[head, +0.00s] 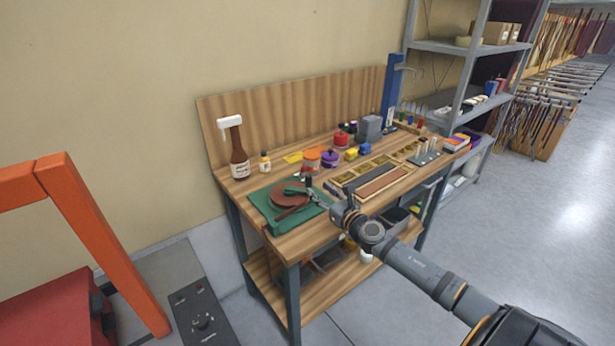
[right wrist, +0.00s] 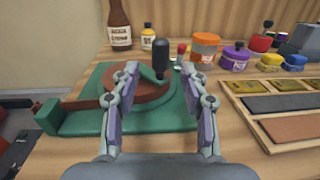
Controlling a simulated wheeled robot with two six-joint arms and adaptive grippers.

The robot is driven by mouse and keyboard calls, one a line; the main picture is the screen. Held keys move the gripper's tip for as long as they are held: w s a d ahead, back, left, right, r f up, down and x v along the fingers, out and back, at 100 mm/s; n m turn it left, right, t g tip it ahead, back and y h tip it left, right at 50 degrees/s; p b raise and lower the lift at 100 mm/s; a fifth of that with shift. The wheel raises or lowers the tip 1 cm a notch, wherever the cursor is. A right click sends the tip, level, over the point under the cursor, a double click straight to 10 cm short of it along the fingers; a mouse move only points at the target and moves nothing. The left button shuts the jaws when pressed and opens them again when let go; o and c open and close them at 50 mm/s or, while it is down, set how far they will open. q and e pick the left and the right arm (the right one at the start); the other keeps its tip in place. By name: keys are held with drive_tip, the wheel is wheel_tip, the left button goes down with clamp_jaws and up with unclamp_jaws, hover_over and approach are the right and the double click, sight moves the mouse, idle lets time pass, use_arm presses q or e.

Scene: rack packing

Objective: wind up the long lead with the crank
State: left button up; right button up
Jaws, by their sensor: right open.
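A green winder base (head: 258,197) lies on the near left of the workbench; it also shows in the right wrist view (right wrist: 160,121). A brown reel (head: 284,196) sits on it, with a brown strap-like lead (right wrist: 80,104) running off to the left. In the head view a thin brown length hangs at the bench's front edge. The crank's upright black handle (right wrist: 160,56) stands at the reel's far right side. My right gripper (right wrist: 160,74) is open, its fingertips on either side of the handle in the picture; contact cannot be told. My left gripper is out of view.
Right of the winder is a wooden tray (head: 352,203) with strips. Behind stand a brown bottle (head: 238,160), an orange jar (head: 312,160) and a purple pot (head: 330,160). An orange frame (head: 100,235) stands at the left. The floor at the right is clear.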

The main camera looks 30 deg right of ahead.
sight(311, 182)
drive_tip(key=w+p, duration=0.1)
drive_tip(key=w, duration=0.6)
drive_tip(key=shift+w+p, duration=0.25)
drive_tip(key=shift+p, duration=0.1)
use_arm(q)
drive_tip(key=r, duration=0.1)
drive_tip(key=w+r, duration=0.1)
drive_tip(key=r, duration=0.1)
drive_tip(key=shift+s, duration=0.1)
use_arm(e)
drive_tip(key=shift+s, duration=0.1)
drive_tip(key=shift+c, duration=0.9)
clamp_jaws()
